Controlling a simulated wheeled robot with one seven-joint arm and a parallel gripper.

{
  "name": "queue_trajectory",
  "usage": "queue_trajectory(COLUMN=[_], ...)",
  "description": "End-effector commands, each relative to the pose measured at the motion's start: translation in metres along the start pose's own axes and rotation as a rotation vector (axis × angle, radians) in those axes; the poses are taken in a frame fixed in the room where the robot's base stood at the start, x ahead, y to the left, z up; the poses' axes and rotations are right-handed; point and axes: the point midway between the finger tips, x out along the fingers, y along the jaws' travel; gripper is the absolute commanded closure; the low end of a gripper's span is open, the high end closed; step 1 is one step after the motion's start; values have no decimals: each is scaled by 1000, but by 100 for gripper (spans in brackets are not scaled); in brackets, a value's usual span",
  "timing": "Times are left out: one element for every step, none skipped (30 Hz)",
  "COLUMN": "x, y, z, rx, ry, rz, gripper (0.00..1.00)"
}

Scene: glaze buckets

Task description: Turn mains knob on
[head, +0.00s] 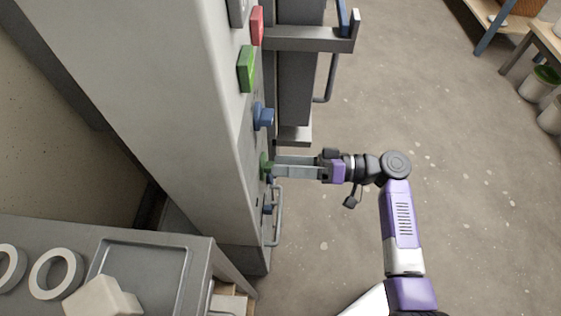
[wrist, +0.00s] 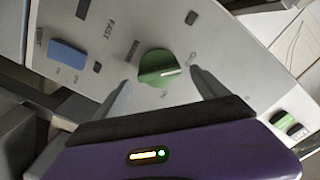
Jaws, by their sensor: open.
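A round green knob (wrist: 160,68) with a white pointer line sits on the grey machine panel. The small lettering around it is too blurred to read surely. The line points to the right and slightly up in the wrist view. In the head view the green knob (head: 265,165) shows partly, at the tips of my fingers. My gripper (head: 274,167) reaches the panel from the right. In the wrist view its two fingers are apart, one on each side of the green knob; I cannot tell whether they touch it.
A blue knob (head: 263,116), a green button (head: 247,68) and a red button (head: 257,25) are higher on the panel. A metal bracket (head: 310,42) juts out above.

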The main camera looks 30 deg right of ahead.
Motion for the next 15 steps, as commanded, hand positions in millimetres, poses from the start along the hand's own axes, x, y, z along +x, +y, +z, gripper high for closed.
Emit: queue_trajectory(x=[5, 7, 9, 10, 11, 12, 12, 12, 12, 12, 12, 12, 12, 12, 12], y=[0, 0, 0, 0, 0, 0, 0, 0, 0, 0, 0, 0, 0, 0, 0], z=[0, 0, 0, 0, 0, 0, 0, 0, 0, 0, 0, 0, 0, 0, 0], rx=[0, 0, 0, 0, 0, 0, 0, 0, 0, 0, 0, 0, 0, 0, 0], ry=[0, 0, 0, 0, 1, 1, 1, 1, 1, 1, 1, 1, 1, 1, 1], rz=[0, 0, 0, 1, 1, 1, 1, 1, 1, 1, 1, 1, 1, 1, 1], gripper=[16, 16, 16, 16, 16, 16, 16, 16, 16, 16, 16, 16, 18, 24, 32])
